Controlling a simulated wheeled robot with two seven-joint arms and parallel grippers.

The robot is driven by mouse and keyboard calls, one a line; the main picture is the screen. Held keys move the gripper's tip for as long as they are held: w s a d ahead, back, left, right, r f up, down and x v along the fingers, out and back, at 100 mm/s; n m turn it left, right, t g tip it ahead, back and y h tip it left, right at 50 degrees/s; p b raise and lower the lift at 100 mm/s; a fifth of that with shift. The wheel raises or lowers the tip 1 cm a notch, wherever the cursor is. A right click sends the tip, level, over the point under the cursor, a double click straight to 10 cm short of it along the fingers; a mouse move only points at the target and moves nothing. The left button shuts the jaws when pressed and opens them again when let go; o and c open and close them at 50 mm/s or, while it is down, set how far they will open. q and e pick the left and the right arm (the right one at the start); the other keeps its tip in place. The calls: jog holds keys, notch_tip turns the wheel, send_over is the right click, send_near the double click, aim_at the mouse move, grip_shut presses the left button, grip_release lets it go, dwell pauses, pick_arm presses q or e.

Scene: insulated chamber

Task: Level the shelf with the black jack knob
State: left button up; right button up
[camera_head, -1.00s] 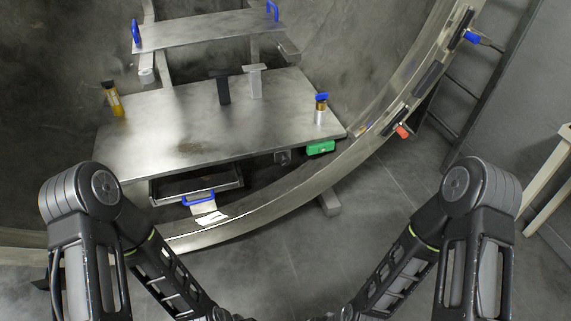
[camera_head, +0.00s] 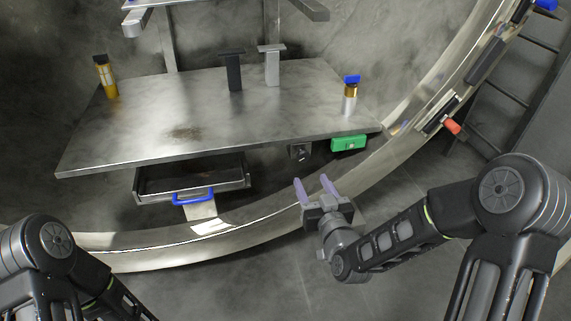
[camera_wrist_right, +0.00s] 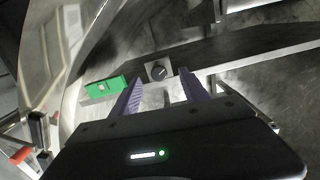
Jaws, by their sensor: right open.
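The shelf (camera_head: 130,118) is a broad grey metal plate; its front edge runs higher at the right than at the left in the head view. A black round knob (camera_head: 300,152) on a small grey block sits under the shelf's front edge, right of centre. The knob also shows in the right wrist view (camera_wrist_right: 159,72), between the finger lines. My right gripper (camera_head: 311,181) is open and empty, below and in front of the knob, apart from it. Its purple fingers (camera_wrist_right: 160,84) point toward the knob. My left arm shows at the lower left; its gripper is out of view.
A green box (camera_head: 348,144) sits right of the knob. A drawer with a blue handle (camera_head: 193,197) is under the shelf at left. The curved metal rim (camera_head: 262,238) passes below. Two bottles and two T-shaped posts stand on the shelf.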

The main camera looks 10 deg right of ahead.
aim_at(304, 158)
jog(key=shift+s+d+r+t, duration=0.1)
jog(key=shift+d+r+t, duration=0.2)
jog(key=shift+r, duration=0.3)
jog(key=shift+w+a+b, duration=0.15)
jog(key=shift+w, duration=1.8)
jog(key=shift+w+a+b, duration=0.15)
jog(key=shift+w, duration=1.8)
grip_shut()
